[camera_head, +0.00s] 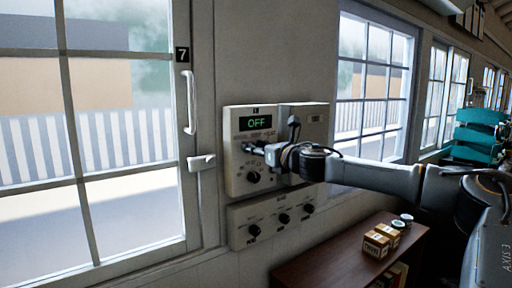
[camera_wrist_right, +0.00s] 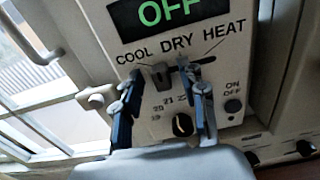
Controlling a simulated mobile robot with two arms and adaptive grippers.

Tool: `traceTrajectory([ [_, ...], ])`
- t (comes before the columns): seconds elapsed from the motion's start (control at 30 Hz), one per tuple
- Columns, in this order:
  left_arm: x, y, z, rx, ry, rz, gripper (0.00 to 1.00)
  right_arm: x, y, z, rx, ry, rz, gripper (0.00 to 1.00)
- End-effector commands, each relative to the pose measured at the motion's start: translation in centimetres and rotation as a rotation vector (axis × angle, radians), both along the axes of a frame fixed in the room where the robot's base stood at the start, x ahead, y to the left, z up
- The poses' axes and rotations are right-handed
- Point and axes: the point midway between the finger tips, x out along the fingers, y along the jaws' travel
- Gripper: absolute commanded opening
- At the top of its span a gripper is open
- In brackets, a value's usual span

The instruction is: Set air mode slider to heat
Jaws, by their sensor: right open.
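The control panel (camera_head: 236,182) is a cream box on the wall with a green OFF display (camera_head: 262,123). In the right wrist view, the labels COOL, DRY and HEAT run left to right under the display (camera_wrist_right: 168,12). The grey slider knob (camera_wrist_right: 160,76) sits below them, near the COOL and DRY labels and left of HEAT. My right gripper (camera_wrist_right: 163,82) is open, its fingers on either side of the knob; contact cannot be told. In the head view my right gripper (camera_head: 272,153) is in front of the panel and hides the slider. My left gripper is not in view.
A black dial (camera_wrist_right: 183,124) and an ON/OFF button (camera_wrist_right: 233,105) lie below the slider. A second panel with knobs (camera_head: 270,221) is mounted underneath. A window with a white handle (camera_head: 191,100) is at left. Small boxes (camera_head: 376,245) stand on a brown shelf (camera_head: 318,258).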

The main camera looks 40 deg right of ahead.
Motion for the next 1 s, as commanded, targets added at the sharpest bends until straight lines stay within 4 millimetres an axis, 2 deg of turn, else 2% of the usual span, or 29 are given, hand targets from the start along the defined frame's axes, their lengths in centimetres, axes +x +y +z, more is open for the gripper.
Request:
traceTrajectory([
  [0.23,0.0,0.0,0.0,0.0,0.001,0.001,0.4,0.0,0.0,0.0,0.0,0.0,0.0,0.41],
  [0.43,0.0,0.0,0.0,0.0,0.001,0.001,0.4,0.0,0.0,0.0,0.0,0.0,0.0,0.01],
  [0.73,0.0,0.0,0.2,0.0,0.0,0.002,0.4,0.0,-0.4,0.1,0.0,-0.001,-0.002,0.0],
  [1.0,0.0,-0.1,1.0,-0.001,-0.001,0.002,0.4,-0.5,-5.2,0.1,0.001,-0.002,-0.003,0.0],
])
